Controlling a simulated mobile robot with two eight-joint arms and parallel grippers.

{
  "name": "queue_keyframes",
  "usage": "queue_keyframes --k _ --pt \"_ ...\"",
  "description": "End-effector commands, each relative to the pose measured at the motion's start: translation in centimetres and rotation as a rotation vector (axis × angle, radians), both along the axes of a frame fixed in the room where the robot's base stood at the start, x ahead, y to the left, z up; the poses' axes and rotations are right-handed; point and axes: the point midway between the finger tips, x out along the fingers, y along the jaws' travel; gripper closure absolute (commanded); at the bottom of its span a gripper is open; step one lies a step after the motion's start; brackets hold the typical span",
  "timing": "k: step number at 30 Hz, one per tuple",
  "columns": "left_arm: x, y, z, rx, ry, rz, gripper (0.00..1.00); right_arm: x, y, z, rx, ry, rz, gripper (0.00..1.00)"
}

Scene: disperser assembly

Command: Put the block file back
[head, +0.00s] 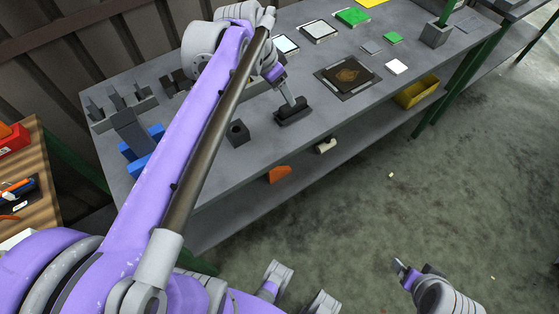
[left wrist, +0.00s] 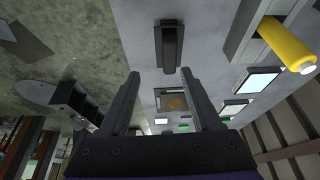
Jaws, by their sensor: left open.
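A dark, long block that looks like the block file (head: 292,108) lies on a black base on the grey bench, near its front edge. It also shows in the left wrist view (left wrist: 170,48), lying lengthwise in a black, tray-like base. I cannot tell how firmly it sits there. My left gripper (head: 287,97) is open just above and behind the block. In the left wrist view its two fingers (left wrist: 158,75) are wide apart, with the block beyond the tips and nothing between them. My right gripper (head: 404,271) is low over the floor, away from the bench.
A dark cube with a hole (head: 237,133) stands left of the block. A black mat with a brown emblem plate (head: 348,75) lies to the right. Blue-and-grey fixtures (head: 140,145) stand at the left end. A yellow cylinder (left wrist: 285,45) sits in a grey holder in the wrist view.

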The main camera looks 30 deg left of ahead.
Motion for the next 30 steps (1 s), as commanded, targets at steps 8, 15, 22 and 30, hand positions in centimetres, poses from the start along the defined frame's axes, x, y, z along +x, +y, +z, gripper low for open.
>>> queue_keyframes --k 8,15,22,30 --pt "-10.6 -8.1 -9.1 0.013 -0.001 0.207 0.35 0.0 0.0 0.0 0.0 0.0 0.0 0.2" --pt "-16.5 -10.3 -14.7 -0.004 -0.043 0.331 0.35 0.0 0.0 0.0 0.0 0.0 0.0 0.2" --pt "-17.0 -10.4 -15.2 -0.008 -0.05 0.35 0.35 0.0 0.0 0.0 0.0 0.0 0.0 0.2" --pt "-17.0 -10.4 -15.2 -0.007 -0.049 0.35 0.35 0.0 0.0 0.0 0.0 0.0 0.0 0.2"
